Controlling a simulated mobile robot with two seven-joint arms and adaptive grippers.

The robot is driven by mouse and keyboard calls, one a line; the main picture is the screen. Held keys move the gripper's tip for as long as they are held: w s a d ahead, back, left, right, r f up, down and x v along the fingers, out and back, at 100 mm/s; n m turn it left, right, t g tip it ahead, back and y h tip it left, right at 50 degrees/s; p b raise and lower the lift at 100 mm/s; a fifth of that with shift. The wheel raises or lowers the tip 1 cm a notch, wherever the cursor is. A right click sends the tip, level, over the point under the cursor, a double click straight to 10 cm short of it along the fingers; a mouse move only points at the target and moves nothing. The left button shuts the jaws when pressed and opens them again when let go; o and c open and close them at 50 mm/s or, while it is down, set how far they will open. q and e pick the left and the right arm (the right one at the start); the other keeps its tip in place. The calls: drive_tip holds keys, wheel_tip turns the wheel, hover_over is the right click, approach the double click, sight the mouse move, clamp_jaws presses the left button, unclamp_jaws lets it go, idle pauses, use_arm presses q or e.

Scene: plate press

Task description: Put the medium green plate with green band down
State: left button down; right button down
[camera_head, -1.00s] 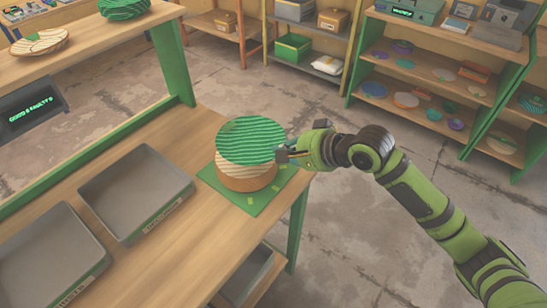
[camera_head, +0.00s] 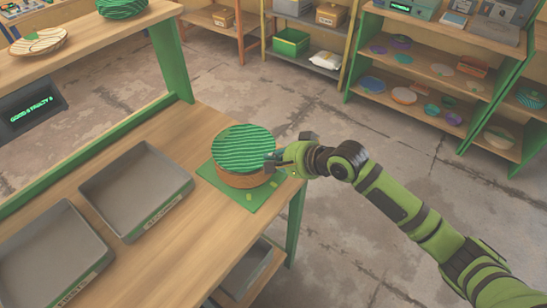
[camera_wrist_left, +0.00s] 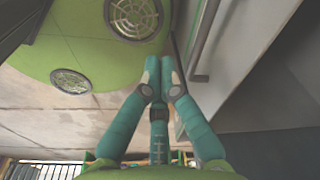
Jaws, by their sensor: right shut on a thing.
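The green plate (camera_head: 242,143) has darker green stripes across its top. It lies roughly level on or just above a stack of wooden-coloured plates (camera_head: 240,178); I cannot tell whether it touches. The stack stands on a green mat (camera_head: 217,183) at the bench's right end. My right gripper (camera_head: 272,163) is shut on the plate's right edge. My left gripper (camera_wrist_left: 160,74) shows only in the left wrist view, its fingers together and nothing seen between them.
Two grey trays (camera_head: 183,188) (camera_head: 100,262) sit on the bench (camera_head: 180,255) left of the mat. A raised shelf (camera_head: 75,62) at the upper left holds more plates. Shelves with coloured plates (camera_head: 420,85) stand at the back right, across open floor.

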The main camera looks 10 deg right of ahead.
drive_tip(key=shift+s+d+f, duration=0.1)
drive_tip(key=shift+s+f, duration=0.3)
drive_tip(key=shift+f, duration=0.4)
drive_tip(key=c, duration=1.7)
unclamp_jaws()
drive_tip(key=shift+w+f, duration=0.1)
drive_tip(key=shift+w, duration=0.2)
drive_tip(key=shift+r, duration=0.35)
drive_tip(key=v, duration=0.4)
drive_tip(key=b+v, duration=0.1)
drive_tip(key=v, duration=0.3)
drive_tip(key=r+v, duration=0.1)
drive_tip(key=v, duration=0.3)
drive_tip(key=shift+w+r, duration=0.15)
drive_tip(key=shift+r, duration=0.05)
